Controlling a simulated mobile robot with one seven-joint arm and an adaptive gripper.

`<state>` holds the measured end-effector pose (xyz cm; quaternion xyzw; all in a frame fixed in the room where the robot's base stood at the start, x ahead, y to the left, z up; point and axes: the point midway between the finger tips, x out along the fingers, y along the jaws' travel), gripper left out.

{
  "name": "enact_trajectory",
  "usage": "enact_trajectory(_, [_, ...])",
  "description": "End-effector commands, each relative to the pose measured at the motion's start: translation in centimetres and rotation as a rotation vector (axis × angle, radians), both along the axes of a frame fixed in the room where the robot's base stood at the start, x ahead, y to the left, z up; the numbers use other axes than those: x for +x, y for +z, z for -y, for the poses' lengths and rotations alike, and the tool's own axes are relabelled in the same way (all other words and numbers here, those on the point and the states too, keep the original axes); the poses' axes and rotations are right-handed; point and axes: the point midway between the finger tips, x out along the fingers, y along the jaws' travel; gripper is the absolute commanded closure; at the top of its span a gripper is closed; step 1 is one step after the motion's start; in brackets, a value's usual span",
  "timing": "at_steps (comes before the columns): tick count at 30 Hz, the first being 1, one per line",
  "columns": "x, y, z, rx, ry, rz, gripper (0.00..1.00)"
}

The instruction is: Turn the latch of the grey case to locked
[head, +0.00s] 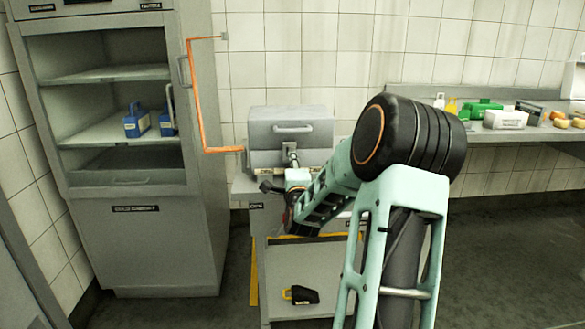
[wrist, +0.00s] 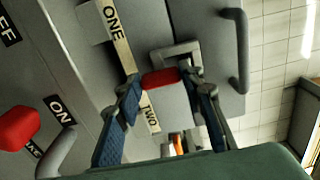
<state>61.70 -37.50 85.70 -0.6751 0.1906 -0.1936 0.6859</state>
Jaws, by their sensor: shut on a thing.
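The grey case (head: 265,128) stands on the worktop by the tiled wall, with a bar handle on its front. In the wrist view its grey face (wrist: 152,22) is seen close up and turned on its side. The latch (wrist: 160,78), with a red part and a grey metal frame behind it, sits on the case front. My gripper (wrist: 161,84) has its blue-padded fingers on both sides of the red part, shut on it. In the head view my gripper (head: 291,158) is at the case front, partly hidden by my arm. The latch's locked mark is not legible.
A label strip with ONE and TWO (wrist: 118,38) runs beside the latch. A red knob (wrist: 18,127) near ON and OFF labels is at the left. An open cabinet (head: 120,205) stands left, an orange pipe (head: 198,110) beside it. A shelf (head: 480,133) with goods is right.

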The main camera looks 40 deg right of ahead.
Motion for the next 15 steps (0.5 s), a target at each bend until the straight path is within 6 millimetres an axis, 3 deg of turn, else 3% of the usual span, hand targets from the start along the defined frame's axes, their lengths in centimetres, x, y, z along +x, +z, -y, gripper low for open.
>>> enact_trajectory(2, [0.06,-0.02,-0.12,0.002,0.002,0.000,0.88])
enact_trajectory(3, [0.07,-0.02,-0.13,0.002,0.002,0.000,0.61])
enact_trajectory(7, [0.05,-0.02,-0.11,0.001,0.002,0.001,0.47])
enact_trajectory(15, [0.00,0.00,-0.05,0.000,0.001,0.000,0.46])
